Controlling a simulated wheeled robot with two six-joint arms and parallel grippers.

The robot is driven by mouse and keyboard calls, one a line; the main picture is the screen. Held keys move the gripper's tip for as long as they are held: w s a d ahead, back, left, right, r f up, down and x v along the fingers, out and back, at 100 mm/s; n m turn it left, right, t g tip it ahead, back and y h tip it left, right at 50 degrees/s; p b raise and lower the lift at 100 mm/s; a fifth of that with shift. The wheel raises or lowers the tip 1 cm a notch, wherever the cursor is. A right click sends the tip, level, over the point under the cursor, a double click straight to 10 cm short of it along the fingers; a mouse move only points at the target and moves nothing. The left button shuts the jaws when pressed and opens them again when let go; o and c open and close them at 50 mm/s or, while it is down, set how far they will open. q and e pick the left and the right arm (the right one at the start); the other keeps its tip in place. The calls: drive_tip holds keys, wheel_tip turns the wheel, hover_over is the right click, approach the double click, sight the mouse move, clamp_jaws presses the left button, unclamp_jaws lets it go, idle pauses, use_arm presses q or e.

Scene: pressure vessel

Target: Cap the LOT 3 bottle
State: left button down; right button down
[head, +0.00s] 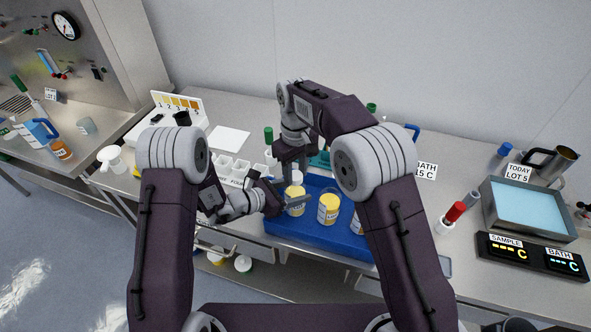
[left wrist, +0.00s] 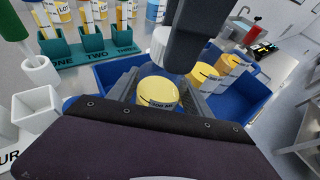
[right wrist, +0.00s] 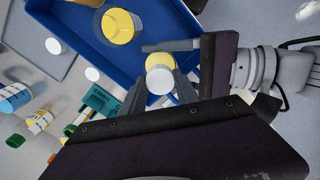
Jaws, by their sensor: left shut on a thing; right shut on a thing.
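My left gripper (head: 285,204) is shut on a bottle of yellow liquid (head: 296,208) at the left end of the blue tray (head: 300,246). In the left wrist view this bottle (left wrist: 158,92) stands between the fingers; I cannot read its lot number. My right gripper (head: 290,168) is shut on a white cap (head: 297,178) just above that bottle. The cap (left wrist: 162,45) also shows in the left wrist view, and in the right wrist view (right wrist: 160,80) it overlaps the bottle mouth. I cannot tell whether they touch.
Another yellow bottle (head: 328,209) and one partly hidden by my right arm (head: 356,223) stand farther right in the tray. A white compartment box (head: 232,168) lies left of the tray.

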drive_tip(key=shift+f, duration=0.55)
idle(0.4)
